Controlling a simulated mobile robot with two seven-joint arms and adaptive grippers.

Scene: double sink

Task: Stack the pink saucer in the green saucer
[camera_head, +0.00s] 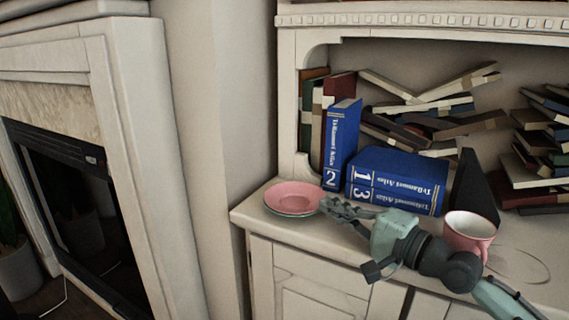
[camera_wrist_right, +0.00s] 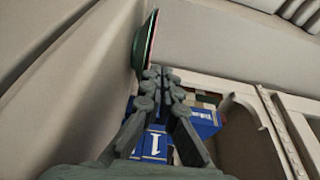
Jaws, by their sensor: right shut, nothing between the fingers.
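The pink saucer (camera_head: 293,195) lies on the left end of the cabinet top. A thin green rim of the green saucer (camera_head: 291,214) shows beneath its front edge; the rest of the green saucer is hidden. In the right wrist view, the green saucer (camera_wrist_right: 147,42) shows edge-on with a thin pink line along it. My right gripper (camera_head: 326,205) is shut and empty, its fingertips at the saucers' right edge; I cannot tell whether they touch. The shut fingers also show in the right wrist view (camera_wrist_right: 160,72). My left gripper is not in view.
Blue atlas volumes, one upright (camera_head: 341,145) and others lying flat (camera_head: 397,180), stand behind my right gripper. A pink mug (camera_head: 470,233) is to the right, beside my right arm. Piled books (camera_head: 430,115) fill the shelf behind. The cabinet's left edge is close to the saucers.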

